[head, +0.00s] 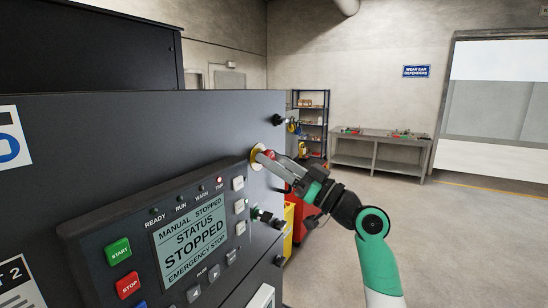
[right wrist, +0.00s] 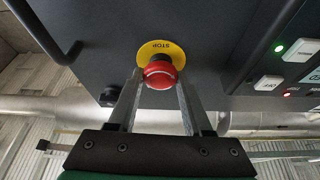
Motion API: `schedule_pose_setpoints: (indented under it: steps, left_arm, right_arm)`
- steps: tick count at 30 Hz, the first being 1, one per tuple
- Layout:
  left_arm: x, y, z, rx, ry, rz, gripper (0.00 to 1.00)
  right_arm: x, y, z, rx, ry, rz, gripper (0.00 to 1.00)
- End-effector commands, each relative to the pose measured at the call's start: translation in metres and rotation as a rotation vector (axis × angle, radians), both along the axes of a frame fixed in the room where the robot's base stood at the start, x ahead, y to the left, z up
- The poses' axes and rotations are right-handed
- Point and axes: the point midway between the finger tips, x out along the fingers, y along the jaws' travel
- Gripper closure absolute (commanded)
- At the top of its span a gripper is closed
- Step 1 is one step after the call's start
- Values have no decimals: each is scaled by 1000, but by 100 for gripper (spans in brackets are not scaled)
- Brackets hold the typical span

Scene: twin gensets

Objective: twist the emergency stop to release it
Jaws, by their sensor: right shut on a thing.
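The emergency stop is a red mushroom button (right wrist: 160,72) on a yellow disc marked STOP (right wrist: 162,48), on the dark cabinet face. In the head view the red button (head: 269,154) is mostly covered by my gripper at the cabinet's right side. My right gripper (head: 266,157) is shut on the button, with one finger on each side of it; its fingers also show in the right wrist view (right wrist: 159,88). The controller display (head: 191,238) reads manual stopped, status stopped, emergency stop. A red trip light (head: 220,180) is lit. My left gripper is not in view.
The control panel has a green START button (head: 118,250) and a red STOP button (head: 128,284), left of the emergency stop. Black handles (right wrist: 34,28) stick out near the gripper. A shelf (head: 311,115) and workbench (head: 380,150) stand far back. Open floor (head: 450,230) lies right.

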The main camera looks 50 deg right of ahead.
Motion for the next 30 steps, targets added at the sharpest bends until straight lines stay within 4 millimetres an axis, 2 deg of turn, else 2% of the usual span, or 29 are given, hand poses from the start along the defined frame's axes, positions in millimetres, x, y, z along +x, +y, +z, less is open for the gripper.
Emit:
schedule_pose_setpoints:
  steps: [18,24,30]
  left_arm:
    - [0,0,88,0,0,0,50]
    - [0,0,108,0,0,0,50]
    - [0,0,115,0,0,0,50]
  right_arm:
    - [0,2,7,444,96,2,100]
    - [0,1,4,543,116,0,100]
    - [1,2,1,592,125,1,100]
